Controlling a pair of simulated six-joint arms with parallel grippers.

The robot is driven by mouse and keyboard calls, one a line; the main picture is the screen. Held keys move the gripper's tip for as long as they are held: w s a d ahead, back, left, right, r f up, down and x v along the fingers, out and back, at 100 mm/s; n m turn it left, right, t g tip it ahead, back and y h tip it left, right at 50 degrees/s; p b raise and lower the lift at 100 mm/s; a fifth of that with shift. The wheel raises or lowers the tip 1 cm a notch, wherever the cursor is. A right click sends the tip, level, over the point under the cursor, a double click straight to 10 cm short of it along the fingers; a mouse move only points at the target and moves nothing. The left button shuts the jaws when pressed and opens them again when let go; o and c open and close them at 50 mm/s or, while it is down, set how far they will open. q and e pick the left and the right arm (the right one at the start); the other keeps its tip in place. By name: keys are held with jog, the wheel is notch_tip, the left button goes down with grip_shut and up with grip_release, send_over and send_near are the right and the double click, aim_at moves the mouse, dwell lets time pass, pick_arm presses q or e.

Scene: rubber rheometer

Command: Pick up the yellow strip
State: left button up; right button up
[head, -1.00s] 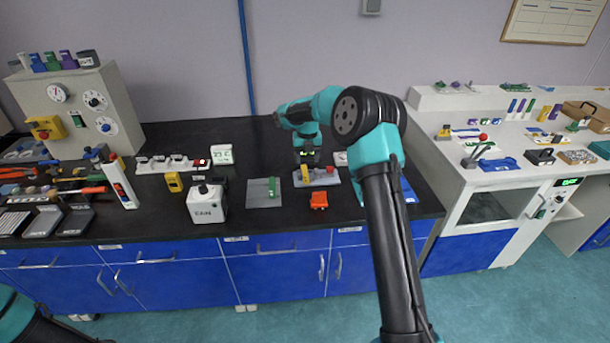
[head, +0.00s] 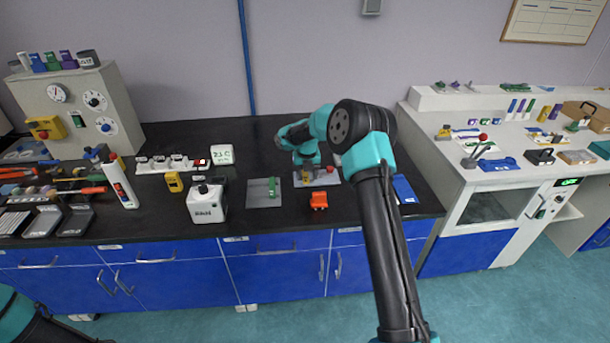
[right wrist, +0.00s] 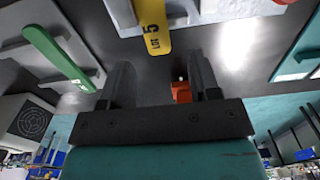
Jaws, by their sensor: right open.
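The yellow strip (right wrist: 155,28), marked "LOT 5", shows at the top middle of the right wrist view. Its near end points toward my right gripper and its far end is cut off by the frame. In the head view the strip is mostly hidden behind my right gripper (head: 307,177), above the small grey plate (head: 331,177). The right gripper (right wrist: 160,75) is open, its two fingers apart with nothing between them. The strip lies just beyond the fingertips, roughly in line with the gap. My left gripper is out of view.
A small orange-red block (head: 319,200) stands in front of the plate, close to the right finger in the wrist view. A grey plate (head: 256,198) with a green strip (head: 271,187) lies to the left. A white canister (head: 207,203) stands farther left. Bare black bench lies behind.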

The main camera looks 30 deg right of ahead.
jog(key=shift+f, duration=1.25)
jog(key=shift+f, duration=0.25)
jog(key=c, duration=1)
jog(key=shift+r, duration=0.1)
jog(key=shift+r, duration=1.85)
jog(key=shift+s+a+r, duration=0.15)
jog(key=shift+s, duration=0.05)
jog(key=s+a+r, duration=0.1)
jog(key=s+a, duration=0.7)
jog(key=s, duration=0.5)
jog(key=shift+r, duration=0.15)
